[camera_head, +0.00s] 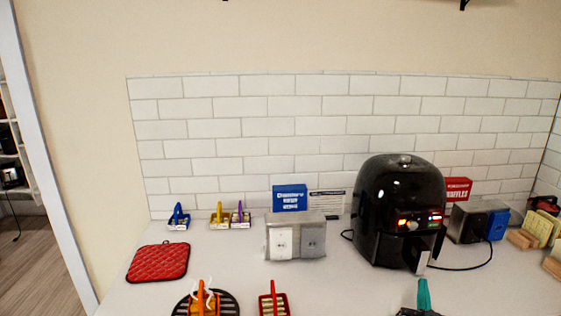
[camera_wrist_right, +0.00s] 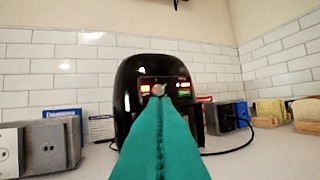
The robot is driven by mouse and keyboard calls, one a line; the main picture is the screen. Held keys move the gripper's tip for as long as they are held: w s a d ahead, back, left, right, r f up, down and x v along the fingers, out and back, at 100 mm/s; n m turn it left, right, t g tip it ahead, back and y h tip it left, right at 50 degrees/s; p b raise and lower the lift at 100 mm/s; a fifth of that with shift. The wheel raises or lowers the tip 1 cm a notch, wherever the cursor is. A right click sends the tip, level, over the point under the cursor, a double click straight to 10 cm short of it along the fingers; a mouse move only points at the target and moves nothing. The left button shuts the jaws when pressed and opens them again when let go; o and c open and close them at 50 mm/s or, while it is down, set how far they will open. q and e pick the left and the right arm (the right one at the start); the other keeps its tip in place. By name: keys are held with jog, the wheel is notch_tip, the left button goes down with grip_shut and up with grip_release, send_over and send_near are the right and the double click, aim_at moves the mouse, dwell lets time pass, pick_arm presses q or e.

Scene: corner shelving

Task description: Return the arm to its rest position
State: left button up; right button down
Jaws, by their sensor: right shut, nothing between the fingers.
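My right gripper (camera_head: 423,296) shows at the bottom edge of the head view, as green fingers in front of the black air fryer. In the right wrist view its green fingers (camera_wrist_right: 160,110) are pressed together along a seam, with nothing between them. The fingers point toward the black air fryer (camera_wrist_right: 133,85), which also stands on the counter in the head view (camera_head: 400,195). The fingers cover the lower front of the fryer in the wrist view. My left gripper is not in view.
A grey toaster (camera_head: 296,239), a red pot holder (camera_head: 158,262) and small handled baskets (camera_head: 273,303) are on the white counter. A second toaster (camera_head: 470,221) and bread slices (camera_head: 538,229) stand right of the fryer. The tiled wall (camera_head: 250,130) bounds the back.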

jog(key=s+a+f+n+g+y, duration=0.7)
jog(key=s+a+f+g+y, duration=0.15)
jog(key=s+a+f, duration=0.3)
jog(key=s+f+g+h, duration=0.3)
jog(key=s+g, duration=0.6)
jog(key=s, duration=1.2)
notch_tip(320, 180, down, 27)
jog(key=s+g+y, duration=0.1)
jog(key=s, duration=0.1)
jog(key=s+d+f+g, duration=0.1)
jog(key=s+d+f, duration=0.1)
jog(key=s+f, duration=1.4)
jog(key=shift+s+d, duration=0.25)
jog(key=shift+s, duration=0.1)
jog(key=shift+g, duration=0.25)
dwell(1.2)
